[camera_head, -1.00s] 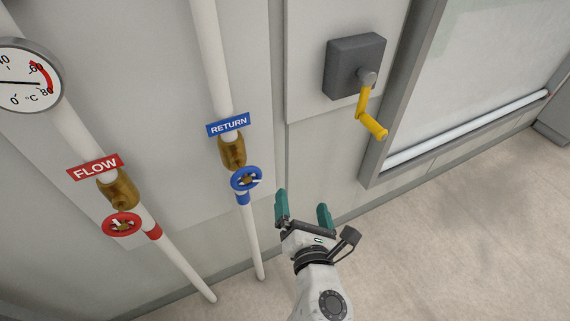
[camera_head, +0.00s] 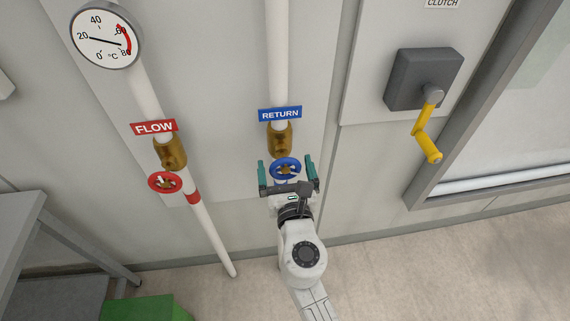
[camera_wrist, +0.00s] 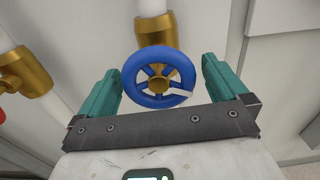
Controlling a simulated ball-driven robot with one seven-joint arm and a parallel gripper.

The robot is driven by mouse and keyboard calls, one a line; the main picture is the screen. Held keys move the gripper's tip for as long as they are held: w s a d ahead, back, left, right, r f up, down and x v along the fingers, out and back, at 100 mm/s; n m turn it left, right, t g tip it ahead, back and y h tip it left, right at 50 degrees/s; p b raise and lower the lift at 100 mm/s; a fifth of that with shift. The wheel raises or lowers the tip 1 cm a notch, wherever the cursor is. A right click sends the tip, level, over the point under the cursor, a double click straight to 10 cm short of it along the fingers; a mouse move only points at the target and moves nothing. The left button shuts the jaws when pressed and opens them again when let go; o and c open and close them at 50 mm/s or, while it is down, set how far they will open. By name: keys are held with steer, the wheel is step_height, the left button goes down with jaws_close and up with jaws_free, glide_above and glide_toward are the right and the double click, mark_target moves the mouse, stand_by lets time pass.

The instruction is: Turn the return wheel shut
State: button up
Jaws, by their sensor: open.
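The blue return wheel (camera_head: 286,168) sits on a brass valve (camera_head: 280,140) on the white return pipe, under the blue RETURN sign (camera_head: 280,114). My gripper (camera_head: 287,172) is open, with one teal finger on each side of the wheel in the head view. In the wrist view, the wheel (camera_wrist: 158,78) shows between and beyond the two open fingers of my gripper (camera_wrist: 160,82), with gaps at both sides. A white mark lies on the wheel's right side there. I cannot tell whether the fingertips reach the rim's depth.
To the left are the red flow wheel (camera_head: 165,182), the FLOW sign (camera_head: 154,128) and a round gauge (camera_head: 105,38). To the right is a grey box (camera_head: 420,78) with a yellow crank (camera_head: 426,130). A grey table (camera_head: 30,240) and green object (camera_head: 148,308) are at lower left.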

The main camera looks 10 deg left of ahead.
steer(key=shift+w+a, duration=0.2)
steer(key=shift+w, duration=0.4)
steer(key=c, duration=1)
